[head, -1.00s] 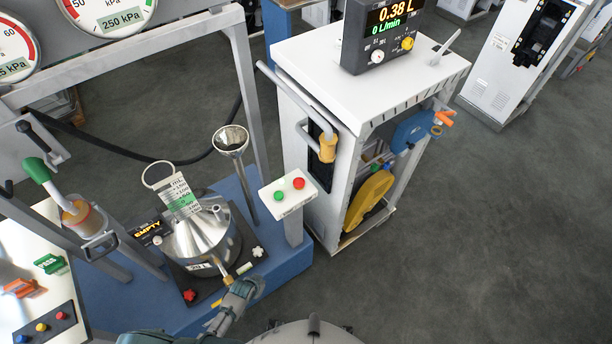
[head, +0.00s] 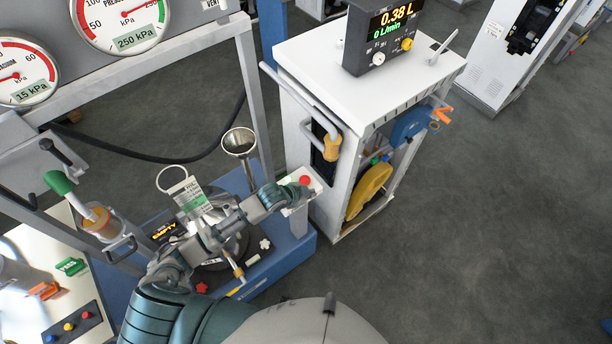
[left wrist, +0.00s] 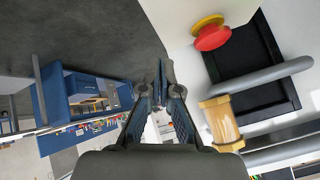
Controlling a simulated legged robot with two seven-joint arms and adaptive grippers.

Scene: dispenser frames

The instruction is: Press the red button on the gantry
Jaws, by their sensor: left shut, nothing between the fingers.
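The red button (head: 306,180) sits on a small white button box (head: 316,186) on a short post beside the white cabinet. My left gripper (head: 288,193) comes in from the left over the box, its fingertips just left of the red button. It is shut and empty. It covers the spot where the green button was visible. I cannot tell whether it touches the box. The left wrist view shows the shut fingers (left wrist: 160,78) and, to their right, a red knob with a yellow ring (left wrist: 212,34) on a white wall. I cannot tell if that knob is the same button.
The white cabinet (head: 352,60) with a yellow-gripped handle (head: 332,146) stands close behind the box. A metal funnel (head: 239,142) and a tagged steel vessel with a label (head: 189,196) are near my left arm. Grey floor (head: 480,220) lies clear at right.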

